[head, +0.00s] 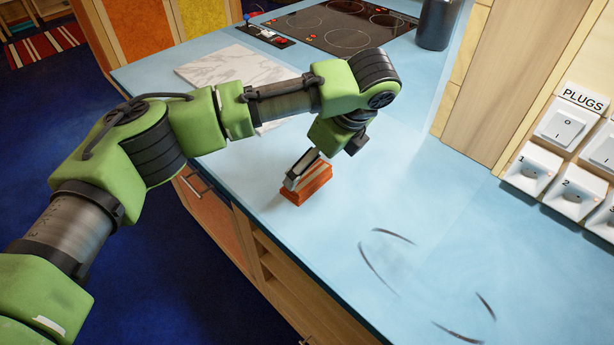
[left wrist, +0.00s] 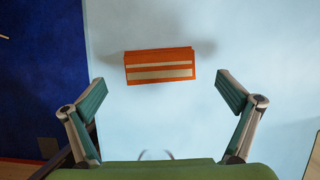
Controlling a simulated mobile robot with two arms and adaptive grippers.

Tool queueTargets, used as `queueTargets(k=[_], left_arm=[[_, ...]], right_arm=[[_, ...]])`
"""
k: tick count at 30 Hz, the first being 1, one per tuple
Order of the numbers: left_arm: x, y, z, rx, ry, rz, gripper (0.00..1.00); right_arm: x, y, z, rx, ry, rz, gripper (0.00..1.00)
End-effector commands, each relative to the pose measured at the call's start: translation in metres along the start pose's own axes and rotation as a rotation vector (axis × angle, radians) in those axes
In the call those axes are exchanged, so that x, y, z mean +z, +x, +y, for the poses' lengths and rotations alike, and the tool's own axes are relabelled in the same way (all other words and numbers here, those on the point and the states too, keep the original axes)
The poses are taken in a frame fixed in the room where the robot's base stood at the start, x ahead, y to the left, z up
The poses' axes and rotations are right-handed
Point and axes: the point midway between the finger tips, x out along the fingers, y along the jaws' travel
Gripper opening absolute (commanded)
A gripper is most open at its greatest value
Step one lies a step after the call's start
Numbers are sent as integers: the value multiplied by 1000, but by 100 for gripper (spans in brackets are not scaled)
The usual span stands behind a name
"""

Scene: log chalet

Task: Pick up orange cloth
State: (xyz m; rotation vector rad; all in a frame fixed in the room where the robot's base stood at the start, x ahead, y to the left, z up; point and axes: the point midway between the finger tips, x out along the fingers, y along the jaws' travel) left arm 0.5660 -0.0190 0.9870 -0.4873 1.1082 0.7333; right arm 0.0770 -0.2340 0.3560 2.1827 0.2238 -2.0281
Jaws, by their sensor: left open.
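The orange cloth (head: 306,188) is a small folded stack with pale stripes. It lies on the blue countertop (head: 290,228) near its front edge. In the left wrist view the cloth (left wrist: 160,66) lies flat, ahead of the fingertips and centred between them. My left gripper (head: 304,170) is over the cloth in the head view and hides part of it. In the left wrist view my left gripper (left wrist: 160,93) is open, with its fingers wide apart and nothing between them. My right gripper is not in view.
A marble board (head: 225,66) and a black cooktop (head: 345,28) are farther back on the counter. A dark container (head: 437,22) stands by the wall. Plug switches (head: 566,125) are on the right. The counter right of the cloth is clear apart from dark curved marks.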

Motion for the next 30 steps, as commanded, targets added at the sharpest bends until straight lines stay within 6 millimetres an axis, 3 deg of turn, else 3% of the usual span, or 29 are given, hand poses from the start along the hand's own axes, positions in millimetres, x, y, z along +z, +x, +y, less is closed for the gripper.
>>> queueTargets(k=[7, 15, 23, 26, 30], left_arm=[[2, 20, 2, 2, -1, -1, 100], [2, 55, 2, 0, -1, -1, 100], [1, 58, 2, -1, 0, -1, 100], [1, 58, 2, -1, 0, -1, 74], [1, 58, 2, -1, 0, -1, 72]], right_arm=[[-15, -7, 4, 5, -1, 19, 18], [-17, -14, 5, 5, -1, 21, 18], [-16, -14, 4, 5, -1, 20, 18], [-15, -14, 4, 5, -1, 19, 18], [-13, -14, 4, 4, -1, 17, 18]])
